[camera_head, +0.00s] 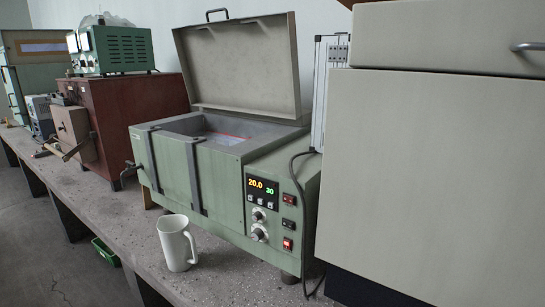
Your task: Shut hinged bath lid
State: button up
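The green water bath (220,175) stands on the concrete bench, with a dark display and red switches on its front right. Its hinged lid (242,65) is raised, standing nearly upright and leaning slightly back at the rear of the bath. A black handle (217,14) shows at the lid's upper left edge. My gripper is not in view.
A white mug (176,243) stands on the bench (120,220) in front of the bath. A large beige cabinet (430,170) is close on the right. A reddish-brown box (130,110) with a green instrument (115,48) on top stands left. Bench space front left is mostly clear.

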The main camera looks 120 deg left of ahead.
aim_at(250, 64)
jog(key=u, duration=4.25)
jog(key=k, duration=0.5)
jog(key=u, duration=1.4)
jog(key=i, duration=1.9)
jog(key=z, duration=0.75)
jog(key=i, duration=0.8)
jog(key=z, duration=0.8)
